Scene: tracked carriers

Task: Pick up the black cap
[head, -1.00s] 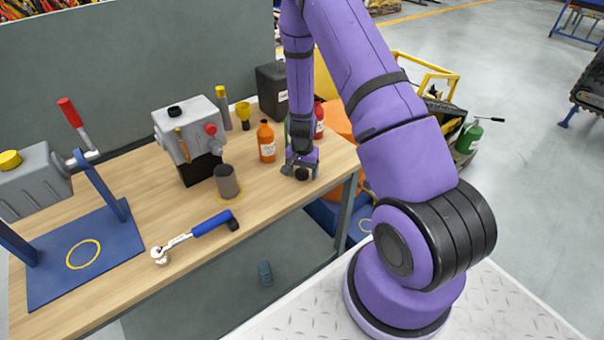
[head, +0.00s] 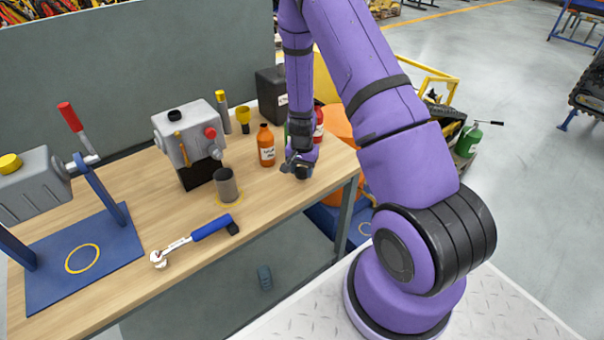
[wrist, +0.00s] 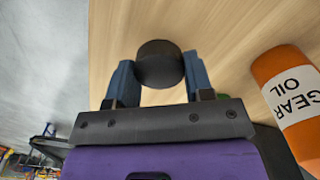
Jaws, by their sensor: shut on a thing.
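The black cap (wrist: 160,64) is a short dark round piece between the two blue-grey fingers in the wrist view. My gripper (wrist: 158,74) is shut on it, with a finger against each side. In the head view my gripper (head: 298,168) points down over the right end of the wooden bench (head: 265,190). The cap there is small and dark and hard to tell from the fingers. Whether it is clear of the bench top I cannot tell for certain.
An orange gear oil bottle (head: 266,146) stands left of my gripper and shows at right in the wrist view (wrist: 290,95). A red bottle (head: 318,124) is close behind. A grey cup (head: 227,185) and a blue-handled wrench (head: 195,238) are farther left. The bench's front edge is near.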

